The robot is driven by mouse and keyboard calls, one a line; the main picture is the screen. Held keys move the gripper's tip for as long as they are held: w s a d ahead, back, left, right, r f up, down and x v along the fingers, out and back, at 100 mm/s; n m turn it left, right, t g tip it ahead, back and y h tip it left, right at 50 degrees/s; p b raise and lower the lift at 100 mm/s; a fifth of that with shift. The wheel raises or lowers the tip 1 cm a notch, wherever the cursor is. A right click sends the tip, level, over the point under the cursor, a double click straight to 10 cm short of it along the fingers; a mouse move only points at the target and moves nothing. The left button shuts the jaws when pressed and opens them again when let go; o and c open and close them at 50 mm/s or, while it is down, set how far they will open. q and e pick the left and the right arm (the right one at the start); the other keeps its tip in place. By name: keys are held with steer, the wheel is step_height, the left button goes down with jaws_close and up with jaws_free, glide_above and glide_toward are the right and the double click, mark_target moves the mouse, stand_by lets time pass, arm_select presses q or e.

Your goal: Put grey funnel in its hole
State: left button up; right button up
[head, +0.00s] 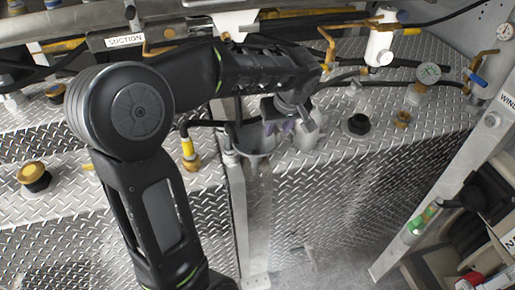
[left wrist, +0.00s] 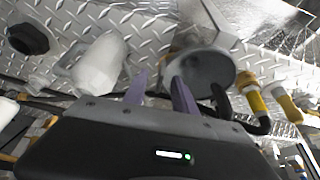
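The grey funnel (head: 254,139) sits at the diamond-plate edge in the middle of the head view, by the vertical post. In the left wrist view its round open mouth (left wrist: 205,70) faces me. My left gripper (head: 279,127) is right over the funnel's right side. Its two purple fingers (left wrist: 160,95) stand apart, one overlapping the funnel's mouth and one outside its left rim. I cannot tell whether they touch the rim. A pale grey-white container (head: 304,135) stands just right of the funnel. I cannot make out the funnel's hole. My right gripper is not in view.
A black cap (head: 358,124) and a brass cap (head: 402,119) sit on the plate to the right. A yellow-banded hose fitting (head: 189,150) stands left of the funnel. Hoses and valves line the back. A metal frame (head: 440,195) stands at right.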

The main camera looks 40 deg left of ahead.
arm_select(q)
steer(key=shift+c, duration=0.3)
jaws_close()
stand_by(1.2)
